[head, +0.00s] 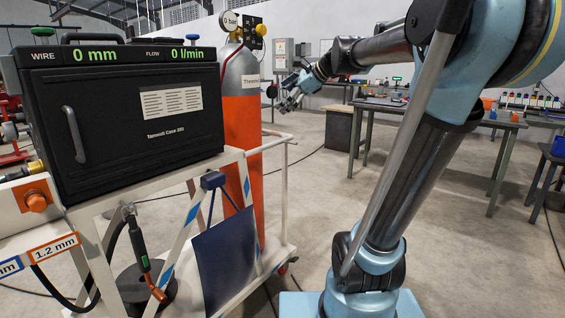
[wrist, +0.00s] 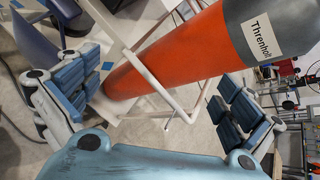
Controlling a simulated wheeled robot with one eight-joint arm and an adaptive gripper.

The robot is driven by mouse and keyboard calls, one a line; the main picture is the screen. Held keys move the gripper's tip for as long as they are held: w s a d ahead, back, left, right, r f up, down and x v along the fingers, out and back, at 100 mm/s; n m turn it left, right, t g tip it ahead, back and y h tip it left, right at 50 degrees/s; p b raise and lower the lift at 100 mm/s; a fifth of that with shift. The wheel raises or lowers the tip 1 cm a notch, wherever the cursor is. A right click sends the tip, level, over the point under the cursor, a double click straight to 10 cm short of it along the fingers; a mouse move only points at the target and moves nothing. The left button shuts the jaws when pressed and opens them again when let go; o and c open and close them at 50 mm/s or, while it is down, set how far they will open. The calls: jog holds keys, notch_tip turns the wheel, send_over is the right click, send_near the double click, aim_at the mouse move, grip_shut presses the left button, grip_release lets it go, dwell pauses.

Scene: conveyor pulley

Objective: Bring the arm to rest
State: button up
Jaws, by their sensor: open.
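My arm (head: 425,180) rises from its blue base at the right of the head view, bends at the top and reaches back to the left. My gripper (head: 288,96) is at its far end, in the air to the right of the orange and grey gas cylinder (head: 241,130). In the wrist view my gripper (wrist: 152,82) has its two blue-padded fingers spread wide apart, with nothing held between them. The cylinder (wrist: 165,60) shows behind the gap, with a white rail in front of it. I cannot tell how far the fingers are from it.
A black case with green displays (head: 130,100) stands on a white cart (head: 285,240) at left. A welding torch (head: 140,255) hangs on the cart, near a dark blue panel (head: 225,255). Workbenches (head: 440,112) stand behind my arm. Floor between cart and benches is clear.

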jog(key=s+d+f+n+g+h, duration=0.1)
jog(key=s+d+f+n+h, duration=0.2)
jog(key=s+d+f+n, duration=0.3)
jog(key=s+d+f+n+g+h, duration=0.1)
jog(key=s+d+f+n+h, duration=0.2)
jog(key=s+f, duration=0.9)
jog(key=s+d+f+n+g+h, duration=0.2)
jog(key=s+d+f+n, duration=0.6)
jog(key=f, duration=1)
jog(key=shift+s+d+n+h, duration=0.3)
jog(key=shift+s+d+h, duration=0.6)
jog(key=shift+s, duration=0.1)
jog(key=shift+c, duration=0.6)
